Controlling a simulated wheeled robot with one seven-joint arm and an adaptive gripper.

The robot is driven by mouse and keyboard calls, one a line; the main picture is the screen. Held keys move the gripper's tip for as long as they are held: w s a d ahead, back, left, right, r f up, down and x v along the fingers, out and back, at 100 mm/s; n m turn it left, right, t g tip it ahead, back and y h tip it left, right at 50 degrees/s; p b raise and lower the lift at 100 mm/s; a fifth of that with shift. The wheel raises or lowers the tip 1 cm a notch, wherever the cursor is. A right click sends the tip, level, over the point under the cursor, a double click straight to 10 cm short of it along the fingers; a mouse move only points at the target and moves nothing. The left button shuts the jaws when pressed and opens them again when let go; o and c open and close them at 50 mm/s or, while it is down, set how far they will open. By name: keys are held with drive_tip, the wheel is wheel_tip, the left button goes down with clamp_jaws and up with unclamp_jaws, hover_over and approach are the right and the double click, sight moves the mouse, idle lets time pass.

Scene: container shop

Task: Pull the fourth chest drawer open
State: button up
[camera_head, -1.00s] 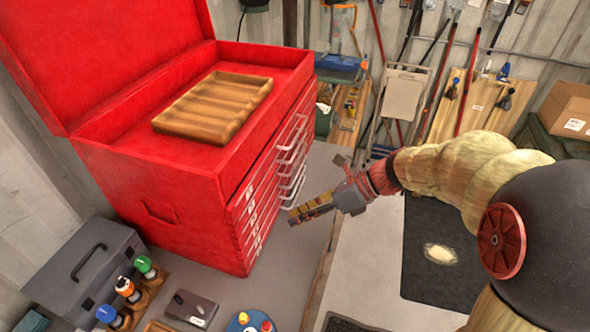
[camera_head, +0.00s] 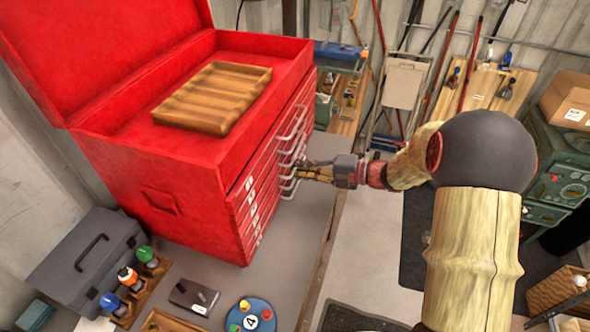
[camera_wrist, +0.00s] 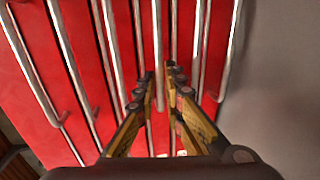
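The red tool chest (camera_head: 160,190) stands at the left in the head view, its lid up. Its shallow drawers (camera_head: 250,200) look shut, each with a silver bar handle (camera_head: 290,150). My gripper (camera_head: 302,172) is at the lower handles, pointing left toward the drawer fronts. In the wrist view the handles run as near-vertical silver bars across the red fronts. One middle handle (camera_wrist: 157,40) passes between the fingertips of my gripper (camera_wrist: 160,76), with a narrow gap beside it. The fingers are somewhat apart. I cannot tell for sure which drawer this handle belongs to.
A wooden tray (camera_head: 215,97) lies in the chest's top. A grey toolbox (camera_head: 85,255), bottles in a wooden rack (camera_head: 140,285) and a round blue disc (camera_head: 252,318) are on the bench at the lower left.

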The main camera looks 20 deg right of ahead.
drive_tip(key=shift+w+a+f, duration=0.1)
drive_tip(key=shift+w+a, duration=0.15)
drive_tip(key=shift+a, duration=0.15)
clamp_jaws()
idle(0.6)
drive_tip(key=f+p+v, duration=0.2)
drive_tip(key=p+v, duration=0.5)
drive_tip(key=v, duration=0.4)
drive_tip(key=f+p+v, duration=0.2)
drive_tip(key=p+v, duration=0.5)
drive_tip(key=v, duration=0.5)
drive_tip(key=shift+s+d+f, duration=0.3)
drive_tip(key=shift+d+f, duration=0.05)
drive_tip(key=shift+d, duration=0.1)
